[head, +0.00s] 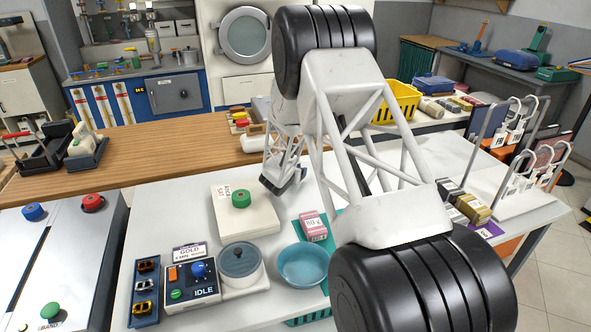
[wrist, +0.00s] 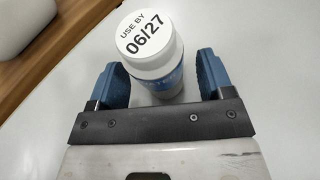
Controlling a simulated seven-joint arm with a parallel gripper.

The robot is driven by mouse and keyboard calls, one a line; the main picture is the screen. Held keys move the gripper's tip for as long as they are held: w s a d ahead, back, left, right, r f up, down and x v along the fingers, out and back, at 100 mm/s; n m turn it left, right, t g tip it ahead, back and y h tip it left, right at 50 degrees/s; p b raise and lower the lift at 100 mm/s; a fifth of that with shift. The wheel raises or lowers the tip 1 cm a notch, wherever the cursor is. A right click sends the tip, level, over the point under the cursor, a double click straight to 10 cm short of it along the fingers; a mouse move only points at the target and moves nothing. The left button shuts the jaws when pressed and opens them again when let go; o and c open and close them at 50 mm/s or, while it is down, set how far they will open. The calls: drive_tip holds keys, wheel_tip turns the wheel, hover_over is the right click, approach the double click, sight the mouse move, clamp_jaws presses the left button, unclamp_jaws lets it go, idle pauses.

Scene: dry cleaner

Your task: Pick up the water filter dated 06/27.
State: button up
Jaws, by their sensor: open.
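In the wrist view, a white cylindrical water filter (wrist: 158,65) with a blue band on its side stands upright on the pale worktop. Its top label reads "USE BY 06/27". My gripper (wrist: 160,75) is open, with one blue finger on each side of the filter. The filter is between or just beyond the fingertips, with a visible gap on both sides. In the head view my gripper (head: 284,182) is low over the back of the white table, and the filter cannot be made out there, hidden by my arm.
A wooden counter edge (wrist: 50,45) runs along the left in the wrist view. In the head view, a white block with a green button (head: 240,199), a pink box (head: 313,226) and a blue bowl (head: 303,264) stand nearer the front. Wire racks (head: 520,180) stand at right.

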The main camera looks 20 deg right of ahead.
drive_tip(key=shift+w+d+f, duration=0.2)
drive_tip(key=shift+w+d, duration=0.15)
drive_tip(key=shift+w, duration=0.05)
idle(0.4)
drive_tip(key=c, duration=1.1)
drive_tip(key=shift+o, duration=0.2)
drive_tip(key=shift+r, duration=0.1)
drive_tip(key=shift+r, duration=0.75)
wheel_tip(320, 180, up, 2)
drive_tip(key=shift+r, duration=0.1)
drive_tip(key=s, duration=0.5)
drive_tip(key=s+a, duration=0.1)
drive_tip(key=s, duration=0.4)
drive_tip(key=s+a+r, duration=0.1)
drive_tip(key=s, duration=0.4)
drive_tip(key=shift+s+a, duration=0.25)
drive_tip(key=shift+s, duration=0.15)
